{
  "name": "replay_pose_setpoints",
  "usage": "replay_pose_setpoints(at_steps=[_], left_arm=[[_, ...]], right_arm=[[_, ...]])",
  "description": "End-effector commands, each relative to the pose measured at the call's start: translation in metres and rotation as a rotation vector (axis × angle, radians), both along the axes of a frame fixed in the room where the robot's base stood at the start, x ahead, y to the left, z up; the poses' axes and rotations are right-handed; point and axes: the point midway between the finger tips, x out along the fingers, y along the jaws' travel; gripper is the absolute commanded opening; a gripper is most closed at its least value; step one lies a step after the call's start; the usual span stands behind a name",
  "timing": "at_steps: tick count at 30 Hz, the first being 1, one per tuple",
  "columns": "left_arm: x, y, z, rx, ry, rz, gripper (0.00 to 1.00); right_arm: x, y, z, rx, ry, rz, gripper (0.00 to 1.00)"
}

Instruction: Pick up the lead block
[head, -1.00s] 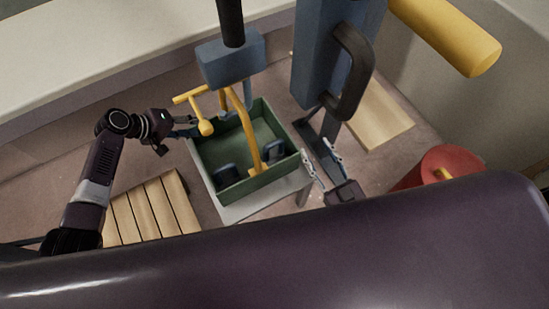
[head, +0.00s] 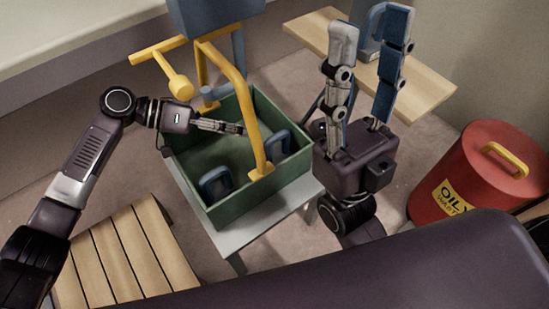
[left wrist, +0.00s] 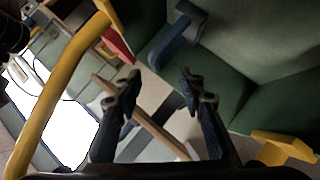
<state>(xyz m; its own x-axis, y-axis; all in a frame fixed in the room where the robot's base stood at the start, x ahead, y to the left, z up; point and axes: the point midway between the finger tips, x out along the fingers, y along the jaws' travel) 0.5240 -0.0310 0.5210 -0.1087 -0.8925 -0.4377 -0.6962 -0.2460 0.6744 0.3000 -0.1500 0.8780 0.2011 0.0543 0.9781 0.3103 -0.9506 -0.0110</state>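Nothing in view is clearly marked as the lead block. A green crate (head: 196,203) stands on a light grey stand, with dark blue loop-shaped pieces (head: 215,184) inside; another (head: 278,143) sits at its right. A dark blue piece (left wrist: 178,40) against green walls shows in the left wrist view. My left gripper (head: 240,128) is over the crate beside a bent yellow bar; the left wrist view shows its fingers (left wrist: 160,82) apart and empty. My right gripper (head: 370,22) points up, right of the crate, fingers apart. A blue-grey handled object (head: 373,40) shows behind its fingers, partly hidden.
The yellow bar (head: 246,100) rises across the crate, close to my left fingers. A wooden board (head: 430,85) lies behind my right gripper. A red oily-waste can (head: 460,165) stands at the right, and a slatted wooden platform (head: 125,255) at the lower left.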

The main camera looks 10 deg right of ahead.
Motion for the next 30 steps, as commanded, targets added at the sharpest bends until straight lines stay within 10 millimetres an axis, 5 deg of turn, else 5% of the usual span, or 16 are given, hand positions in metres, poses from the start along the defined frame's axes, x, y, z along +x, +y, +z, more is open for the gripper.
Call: replay_pose_setpoints(at_steps=[18, 26, 30], left_arm=[[-0.016, -0.068, -0.028, -0.002, 0.0, -0.003, 0.37], [-0.015, -0.07, -0.028, -0.002, 0.0, -0.002, 0.37], [-0.015, -0.07, -0.028, -0.002, 0.0, -0.002, 0.22]], right_arm=[[-0.001, 0.0, -0.02, 0.0, -0.023, -0.001, 0.4], [0.0, 0.001, -0.018, -0.002, -0.024, 0.0, 0.4], [0.0, 0.001, -0.018, -0.002, -0.024, 0.0, 0.4]])
